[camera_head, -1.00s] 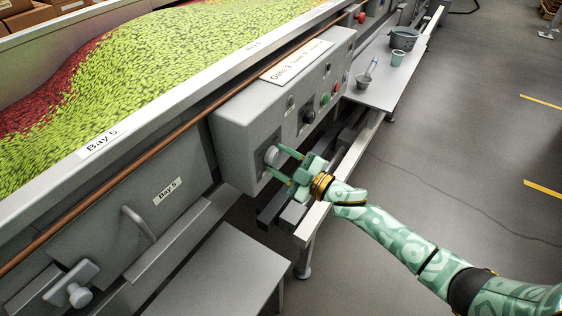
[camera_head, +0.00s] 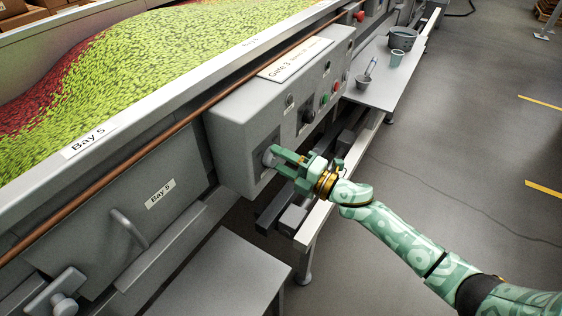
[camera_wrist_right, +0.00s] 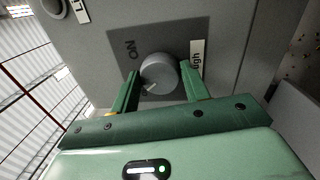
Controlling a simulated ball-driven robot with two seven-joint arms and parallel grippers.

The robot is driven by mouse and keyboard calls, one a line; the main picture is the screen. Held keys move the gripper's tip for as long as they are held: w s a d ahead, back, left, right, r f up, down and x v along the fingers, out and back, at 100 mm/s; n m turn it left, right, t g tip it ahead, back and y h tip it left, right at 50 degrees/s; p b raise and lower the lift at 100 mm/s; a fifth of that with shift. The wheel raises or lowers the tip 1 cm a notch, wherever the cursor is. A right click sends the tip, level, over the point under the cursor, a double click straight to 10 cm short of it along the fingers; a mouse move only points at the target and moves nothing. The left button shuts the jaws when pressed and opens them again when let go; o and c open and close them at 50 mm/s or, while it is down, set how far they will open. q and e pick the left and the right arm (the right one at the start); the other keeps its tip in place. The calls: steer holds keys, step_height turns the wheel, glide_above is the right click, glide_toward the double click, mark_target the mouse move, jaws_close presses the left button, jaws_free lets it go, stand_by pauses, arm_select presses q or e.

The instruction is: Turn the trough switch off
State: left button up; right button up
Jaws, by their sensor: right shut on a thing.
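The trough switch is a round grey knob (camera_wrist_right: 158,74) on a dark square plate (camera_wrist_right: 185,40) on the grey control box (camera_head: 235,140). In the right wrist view an "ON" mark shows beside the knob, and a label partly hidden by a finger ends in "ugh". The knob also shows in the head view (camera_head: 268,157) at the box's lower left. My right gripper (camera_head: 275,159) is shut on the knob, with one green finger on each side of it, as the right wrist view (camera_wrist_right: 158,85) shows. My left gripper is not in view.
Other controls sit on the same box: a black knob (camera_head: 308,117), a red button (camera_head: 335,86) and a green button (camera_head: 324,99). A copper pipe (camera_head: 160,145) runs above the box. A grey bench (camera_head: 215,275) stands below. The floor at right is clear.

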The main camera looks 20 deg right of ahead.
steer(key=shift+f+n, duration=0.1)
steer(key=shift+n, duration=0.4)
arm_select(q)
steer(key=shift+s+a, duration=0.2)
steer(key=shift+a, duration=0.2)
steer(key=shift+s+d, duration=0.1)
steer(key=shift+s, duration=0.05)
arm_select(e)
steer(key=shift+n, duration=0.3)
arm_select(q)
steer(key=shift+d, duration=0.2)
arm_select(e)
steer(key=o, duration=1)
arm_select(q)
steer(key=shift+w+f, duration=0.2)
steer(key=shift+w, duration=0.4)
arm_select(e)
steer(key=shift+s, duration=0.1)
